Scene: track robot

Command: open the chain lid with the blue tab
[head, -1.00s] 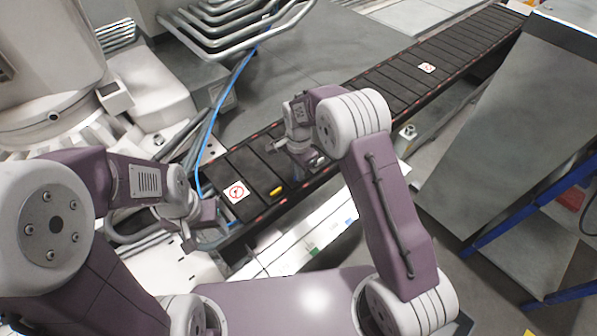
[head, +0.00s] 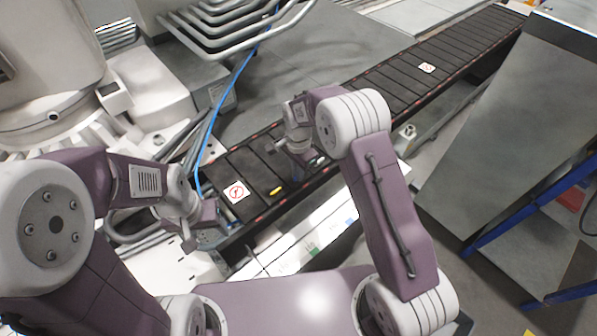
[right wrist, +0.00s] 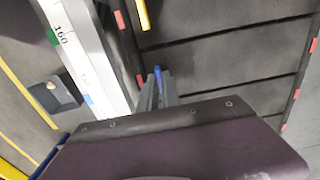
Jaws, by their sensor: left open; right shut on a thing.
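The dark chain (head: 447,60) runs diagonally across the head view, covered by a row of flat black lids. In the right wrist view a small blue tab (right wrist: 158,71) shows at the tips of my right gripper (right wrist: 158,85), whose fingers are shut on it. The tab's lid (right wrist: 215,65) looks flat in its row. In the head view my right gripper (head: 301,157) is low over the chain, and the tab is hidden there. My left gripper (head: 205,233) is open and empty beside the chain's near left end.
A blue cable (head: 212,125) and bent metal tubes (head: 225,30) lie behind. A grey cabinet (head: 505,130) stands at the right. A white scale rail runs along the chain's near side.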

